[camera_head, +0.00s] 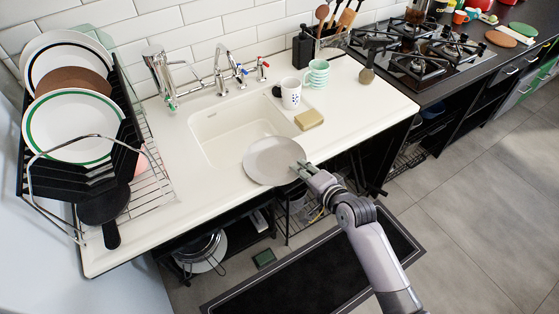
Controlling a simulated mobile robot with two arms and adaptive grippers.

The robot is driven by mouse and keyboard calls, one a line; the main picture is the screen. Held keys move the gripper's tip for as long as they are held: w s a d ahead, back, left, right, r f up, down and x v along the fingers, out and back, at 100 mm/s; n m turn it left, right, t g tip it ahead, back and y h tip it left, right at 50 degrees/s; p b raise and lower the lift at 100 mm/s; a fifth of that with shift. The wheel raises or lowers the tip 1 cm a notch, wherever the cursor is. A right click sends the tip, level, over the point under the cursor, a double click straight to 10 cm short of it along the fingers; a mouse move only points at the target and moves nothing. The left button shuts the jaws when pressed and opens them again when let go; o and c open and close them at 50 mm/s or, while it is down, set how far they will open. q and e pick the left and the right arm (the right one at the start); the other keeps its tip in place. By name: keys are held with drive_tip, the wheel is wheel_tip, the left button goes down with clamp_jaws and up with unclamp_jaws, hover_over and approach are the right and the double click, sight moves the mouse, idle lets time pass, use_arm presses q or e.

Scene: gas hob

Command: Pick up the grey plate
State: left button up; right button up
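The grey plate (271,158) is round and plain. It shows in front of the white sink basin (228,130), overlapping the basin's front rim and the counter's front edge. I cannot tell whether it rests there or is slightly raised. My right gripper (300,168) is at the plate's right rim, coming from the front right. Its fingertips overlap the rim. How far the fingers are closed on it is too small to tell. My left gripper is not in view.
A dish rack (103,160) with several plates stands at left. A dotted mug (290,93), green cups (317,73) and a yellow sponge (309,119) stand right of the sink. The gas hob (424,52) is farther right. A dark mat (318,272) lies on the floor.

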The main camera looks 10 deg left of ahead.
clamp_jaws()
drive_tip(key=shift+w+r, duration=0.1)
idle(0.5)
wheel_tip(320, 180, up, 20)
drive_tip(key=p, duration=0.1)
idle(0.5)
idle(0.6)
